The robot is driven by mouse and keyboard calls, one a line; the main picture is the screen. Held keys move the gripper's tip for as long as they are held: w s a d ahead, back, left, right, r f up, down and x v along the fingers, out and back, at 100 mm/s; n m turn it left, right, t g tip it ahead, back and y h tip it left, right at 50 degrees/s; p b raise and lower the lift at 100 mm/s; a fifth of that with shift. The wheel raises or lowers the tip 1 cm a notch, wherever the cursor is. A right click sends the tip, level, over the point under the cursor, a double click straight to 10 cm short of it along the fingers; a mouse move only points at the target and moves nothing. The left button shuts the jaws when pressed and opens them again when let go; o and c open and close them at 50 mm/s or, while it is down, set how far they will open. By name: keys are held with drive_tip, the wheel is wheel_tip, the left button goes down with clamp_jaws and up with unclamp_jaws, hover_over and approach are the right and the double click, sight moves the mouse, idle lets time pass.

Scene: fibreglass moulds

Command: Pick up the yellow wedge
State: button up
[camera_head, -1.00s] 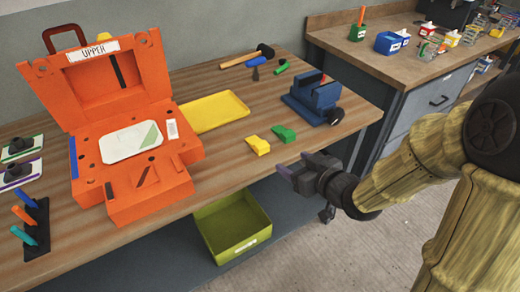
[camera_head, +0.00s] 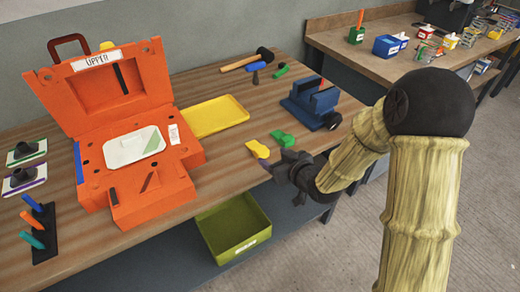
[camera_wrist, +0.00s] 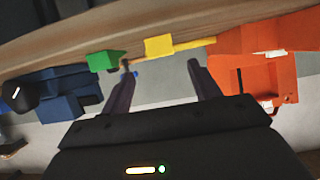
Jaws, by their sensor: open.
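The yellow wedge (camera_head: 257,148) lies on the wooden workbench near its front edge, just left of a green wedge (camera_head: 283,138). My gripper (camera_head: 268,162) is open and empty at the bench's front edge, close in front of the yellow wedge. In the wrist view the yellow wedge (camera_wrist: 158,45) shows beyond and between the two fingertips (camera_wrist: 160,68), apart from them. The green wedge (camera_wrist: 103,60) shows there to the left, near the left fingertip.
An orange open mould (camera_head: 150,195) stands on the left. A yellow tray (camera_head: 215,116) lies behind the yellow wedge. A blue vise (camera_head: 308,103) stands behind right, with a hammer (camera_head: 245,60) and small tools farther back. A green bin (camera_head: 232,228) sits below the bench.

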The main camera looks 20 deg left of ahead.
sight(264, 153)
drive_tip(key=shift+x, duration=1.3)
drive_tip(key=shift+s+a, duration=0.15)
drive_tip(key=shift+f+p+x, duration=0.2)
drive_tip(key=shift+p+x, duration=0.1)
drive_tip(key=shift+x, duration=2.3)
drive_tip(key=c, duration=1.1)
drive_tip(key=shift+o, duration=0.2)
drive_tip(key=shift+r, duration=0.15)
wheel_tip(264, 153, up, 10)
drive_tip(key=shift+f, duration=0.1)
